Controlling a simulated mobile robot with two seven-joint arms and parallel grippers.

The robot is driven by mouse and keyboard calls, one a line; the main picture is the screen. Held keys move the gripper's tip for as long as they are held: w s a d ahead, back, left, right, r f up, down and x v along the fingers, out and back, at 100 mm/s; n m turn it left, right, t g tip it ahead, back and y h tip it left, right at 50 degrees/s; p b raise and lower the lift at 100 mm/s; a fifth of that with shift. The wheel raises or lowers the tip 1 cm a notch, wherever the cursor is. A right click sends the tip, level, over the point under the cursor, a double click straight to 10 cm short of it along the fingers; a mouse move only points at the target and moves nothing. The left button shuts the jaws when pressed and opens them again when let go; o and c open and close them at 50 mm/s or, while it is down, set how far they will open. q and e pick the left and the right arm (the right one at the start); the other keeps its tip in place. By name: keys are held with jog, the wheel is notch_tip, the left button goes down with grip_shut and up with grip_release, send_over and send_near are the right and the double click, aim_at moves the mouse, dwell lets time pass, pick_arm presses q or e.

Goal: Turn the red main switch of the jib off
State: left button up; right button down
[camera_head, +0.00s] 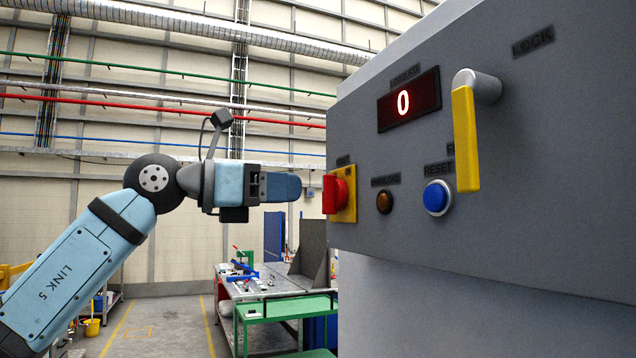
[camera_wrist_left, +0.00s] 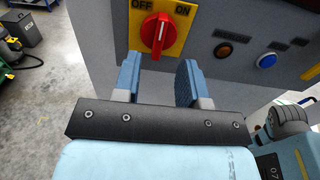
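The red main switch (camera_head: 333,193) is a knob on a yellow plate (camera_head: 345,207) at the left end of the grey panel. In the left wrist view the red knob (camera_wrist_left: 157,34) stands nearly upright, its white mark near the top, between the words OFF at left and ON at right. My left gripper (camera_head: 290,188) points at the switch from the left, a short gap away. In the wrist view its two blue fingers (camera_wrist_left: 158,76) are apart with nothing between them, the knob just beyond their tips. My right gripper is not in view.
The panel (camera_head: 540,180) also bears a red display (camera_head: 409,101) reading 0, an amber lamp (camera_head: 384,202), a blue RESET button (camera_head: 437,197) and a yellow lever (camera_head: 466,140). A green-edged workbench (camera_head: 285,308) stands below in the background. The air around the gripper looks clear.

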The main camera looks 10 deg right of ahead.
aim_at(323, 190)
pick_arm(q)
jog(key=d, duration=0.3)
jog(key=w+d+p, duration=0.1)
jog(key=d, duration=0.1)
jog(key=shift+w+d, duration=0.1)
jog(key=shift+d, duration=0.3)
grip_shut()
